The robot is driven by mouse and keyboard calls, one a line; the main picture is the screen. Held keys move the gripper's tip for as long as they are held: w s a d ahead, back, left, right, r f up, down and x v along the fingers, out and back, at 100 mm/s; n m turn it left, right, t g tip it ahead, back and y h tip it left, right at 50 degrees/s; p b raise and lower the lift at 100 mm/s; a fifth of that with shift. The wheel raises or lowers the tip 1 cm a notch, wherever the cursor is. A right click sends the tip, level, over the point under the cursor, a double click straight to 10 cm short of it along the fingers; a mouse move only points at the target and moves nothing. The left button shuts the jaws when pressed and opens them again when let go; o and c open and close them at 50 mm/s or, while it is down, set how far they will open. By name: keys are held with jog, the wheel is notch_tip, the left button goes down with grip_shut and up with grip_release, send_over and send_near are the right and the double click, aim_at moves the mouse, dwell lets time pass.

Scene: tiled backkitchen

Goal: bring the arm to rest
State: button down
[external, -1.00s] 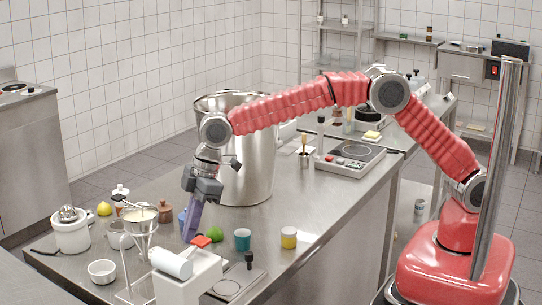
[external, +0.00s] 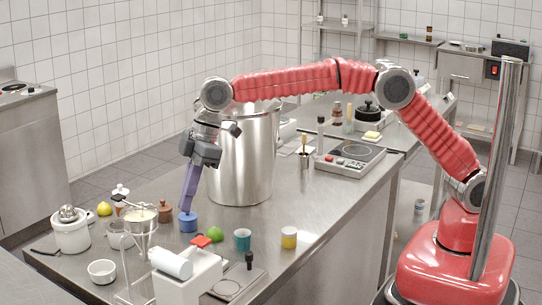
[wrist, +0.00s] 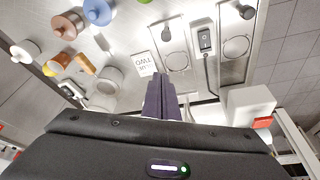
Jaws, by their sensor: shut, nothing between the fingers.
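My gripper (external: 184,211) hangs at the end of my red arm over the steel table, pointing down with a slight tilt. Its long purple fingers are shut together with nothing between them. In the external view the tips appear just above a small blue pot (external: 188,223); I cannot tell how far apart in depth they are. In the wrist view the closed fingers (wrist: 160,82) point away from the camera over the tabletop.
A big steel pot (external: 240,165) stands behind the gripper. A white appliance (external: 190,275), a funnel stand (external: 140,232), a white bowl (external: 102,271), a teal cup (external: 242,239) and a yellow cup (external: 289,237) stand nearby.

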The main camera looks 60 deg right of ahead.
jog(key=shift+s+d+r, duration=0.15)
jog(key=shift+d+r, duration=0.05)
jog(key=shift+r, duration=0.45)
